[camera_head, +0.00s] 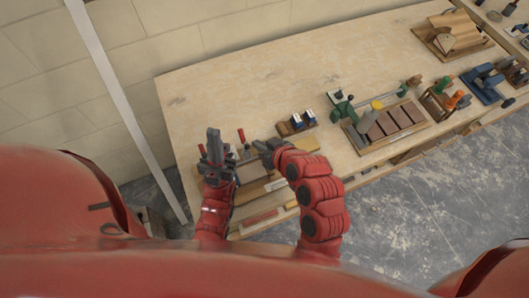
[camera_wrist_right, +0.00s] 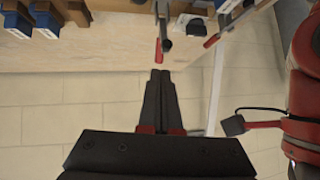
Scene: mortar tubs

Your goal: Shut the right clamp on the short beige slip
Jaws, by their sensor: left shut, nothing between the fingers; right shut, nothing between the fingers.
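My left gripper (camera_head: 214,138) is shut and empty, held upright over the left part of the bench. My right gripper (camera_head: 260,145) is shut with nothing in it, just right of the left one; its closed fingers (camera_wrist_right: 160,78) show in the right wrist view. A clamp with a red handle (camera_head: 241,136) stands between the grippers in the head view. In the right wrist view a red-handled clamp (camera_wrist_right: 159,50) is just beyond my fingertips, and another red handle (camera_wrist_right: 211,41) is to its right. I cannot make out the short beige slip for certain; my arms hide part of this area.
The wooden bench (camera_head: 230,92) is clear toward the back left. Small blue-and-wood blocks (camera_head: 296,123) stand right of my grippers. A wooden tray (camera_head: 354,138) of dark blocks and several tools fill the right side. A tiled wall (camera_head: 180,45) borders the bench.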

